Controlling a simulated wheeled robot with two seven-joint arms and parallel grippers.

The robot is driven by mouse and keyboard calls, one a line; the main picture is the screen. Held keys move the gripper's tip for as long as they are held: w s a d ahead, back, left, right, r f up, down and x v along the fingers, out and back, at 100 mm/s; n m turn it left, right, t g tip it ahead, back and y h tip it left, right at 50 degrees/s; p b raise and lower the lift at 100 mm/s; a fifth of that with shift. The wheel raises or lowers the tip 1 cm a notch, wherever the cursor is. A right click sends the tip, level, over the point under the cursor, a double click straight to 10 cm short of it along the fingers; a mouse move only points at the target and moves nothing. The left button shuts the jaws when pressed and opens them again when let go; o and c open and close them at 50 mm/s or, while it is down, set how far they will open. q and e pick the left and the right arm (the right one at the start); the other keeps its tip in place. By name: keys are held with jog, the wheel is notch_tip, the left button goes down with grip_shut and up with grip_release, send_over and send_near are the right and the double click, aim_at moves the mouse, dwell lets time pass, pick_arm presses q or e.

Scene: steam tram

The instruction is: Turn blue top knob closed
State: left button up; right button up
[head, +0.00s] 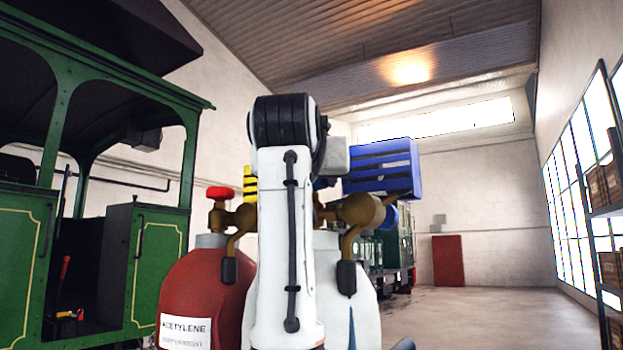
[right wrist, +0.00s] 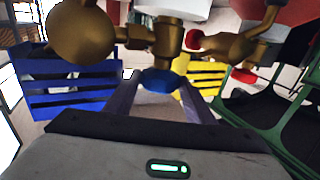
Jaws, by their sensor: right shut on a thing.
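The blue top knob (right wrist: 160,80) sits between the two fingertips of my right gripper (right wrist: 160,87) in the right wrist view, just below the brass valve fittings (right wrist: 163,42). The gripper is shut on the knob, with a finger on each side. In the head view my white right arm stands in front of the white cylinder (head: 350,300) and hides the top knob and the fingertips. Brass regulator parts (head: 360,210) show beside the arm. My left gripper is not in view.
A red acetylene cylinder (head: 205,285) with a red knob (head: 220,193) stands close on the left. A blue crate (head: 380,170) and a yellow crate (right wrist: 205,80) are behind the valve. A green tram (head: 160,250) fills the left side. Floor at right (head: 480,320) is clear.

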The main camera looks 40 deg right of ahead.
jog(key=o, duration=0.8)
jog(key=shift+c, duration=0.2)
jog(key=shift+s, duration=0.1)
jog(key=b+v, duration=0.3)
jog(key=v, duration=0.7)
jog(key=shift+a, duration=0.15)
